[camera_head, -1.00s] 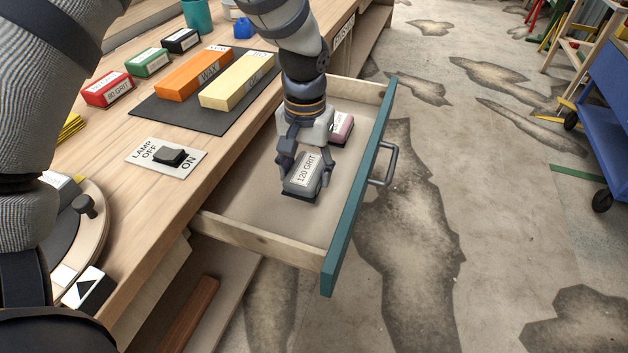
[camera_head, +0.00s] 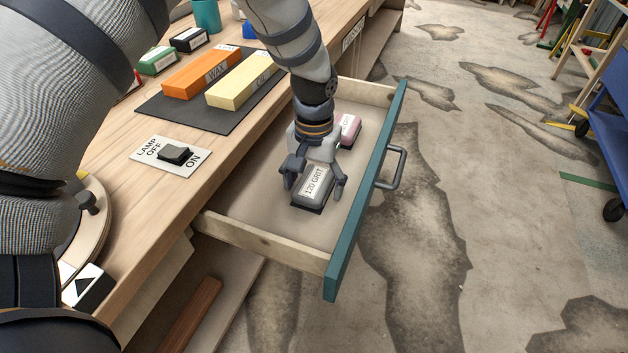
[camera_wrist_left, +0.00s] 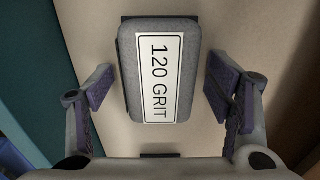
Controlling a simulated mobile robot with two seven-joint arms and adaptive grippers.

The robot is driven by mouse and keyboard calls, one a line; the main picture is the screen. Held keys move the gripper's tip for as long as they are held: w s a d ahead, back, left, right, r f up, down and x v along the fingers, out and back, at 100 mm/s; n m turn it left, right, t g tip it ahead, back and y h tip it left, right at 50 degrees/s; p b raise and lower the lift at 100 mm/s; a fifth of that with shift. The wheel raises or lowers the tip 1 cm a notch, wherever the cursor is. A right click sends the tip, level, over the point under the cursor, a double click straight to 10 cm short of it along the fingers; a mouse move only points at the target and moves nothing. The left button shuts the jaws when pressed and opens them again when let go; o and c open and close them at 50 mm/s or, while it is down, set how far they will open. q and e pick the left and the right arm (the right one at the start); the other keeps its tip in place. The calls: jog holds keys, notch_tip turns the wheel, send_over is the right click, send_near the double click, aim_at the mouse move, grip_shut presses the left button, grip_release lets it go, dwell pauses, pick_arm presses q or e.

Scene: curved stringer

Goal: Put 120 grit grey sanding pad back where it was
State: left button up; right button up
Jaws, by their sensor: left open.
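The grey sanding pad (camera_head: 312,184) labelled 120 GRIT lies in the open drawer, on or very near its floor. My left gripper (camera_head: 315,184) is directly above it with its fingers spread. In the left wrist view the pad (camera_wrist_left: 158,75) sits between the open fingers, with a gap on each side. My right gripper is not in view.
A pink pad (camera_head: 349,128) lies deeper in the drawer, partly hidden behind my gripper. The drawer has wooden sides and a teal front (camera_head: 366,190) with a handle. The bench beside it holds a lamp switch (camera_head: 174,155) and orange and yellow blocks on a dark mat.

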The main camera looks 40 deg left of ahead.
aim_at(314, 182)
pick_arm(q)
notch_tip(314, 182, up, 12)
jog(key=p, duration=0.1)
jog(key=shift+r+p, duration=0.15)
jog(key=shift+p, duration=0.2)
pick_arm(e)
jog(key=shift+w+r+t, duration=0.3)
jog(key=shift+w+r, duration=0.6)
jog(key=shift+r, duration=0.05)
